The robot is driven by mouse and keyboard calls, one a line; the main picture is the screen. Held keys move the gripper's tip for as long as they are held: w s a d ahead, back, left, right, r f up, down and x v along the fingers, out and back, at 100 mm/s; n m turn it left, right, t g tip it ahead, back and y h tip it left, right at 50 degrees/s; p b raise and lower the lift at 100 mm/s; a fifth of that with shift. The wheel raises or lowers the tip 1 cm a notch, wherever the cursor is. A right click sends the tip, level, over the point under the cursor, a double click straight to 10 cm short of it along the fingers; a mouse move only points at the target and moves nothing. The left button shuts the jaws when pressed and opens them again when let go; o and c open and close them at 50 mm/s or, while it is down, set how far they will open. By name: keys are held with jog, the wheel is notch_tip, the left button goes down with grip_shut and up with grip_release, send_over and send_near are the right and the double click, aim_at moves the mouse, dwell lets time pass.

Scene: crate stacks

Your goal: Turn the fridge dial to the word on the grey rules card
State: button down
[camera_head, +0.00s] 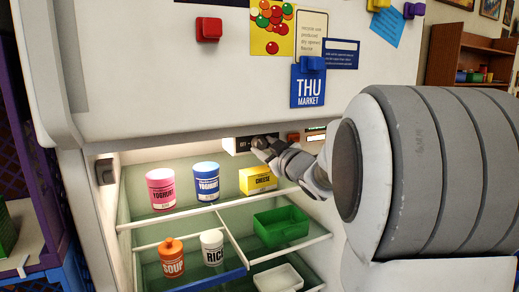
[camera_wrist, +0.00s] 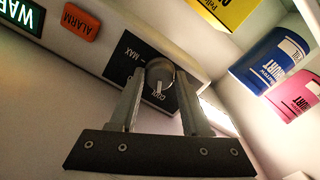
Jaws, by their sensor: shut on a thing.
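The fridge dial (camera_wrist: 160,72) is a round grey knob on a black plate with white lettering, under the fridge's upper edge. Its white mark points toward a word that looks like COOL in the wrist view; MAX stands to its left. My gripper (camera_wrist: 159,80) has one finger on each side of the knob and is shut on it. In the head view the dial (camera_head: 262,142) is partly hidden by my gripper (camera_head: 268,150). A pale card (camera_head: 311,34) with small print hangs on the fridge front; I cannot tell whether it is the grey rules card.
An orange ALARM button (camera_wrist: 80,22) and a lit green WARM sign (camera_wrist: 20,14) sit beside the dial. Below are a yellow cheese box (camera_head: 257,180), yoghurt tubs (camera_head: 206,182) and a green bin (camera_head: 281,228). A blue THU MARKET card (camera_head: 308,88) hangs above.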

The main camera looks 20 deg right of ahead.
jog(key=shift+c, duration=1.8)
grip_release()
jog(key=shift+s, duration=0.15)
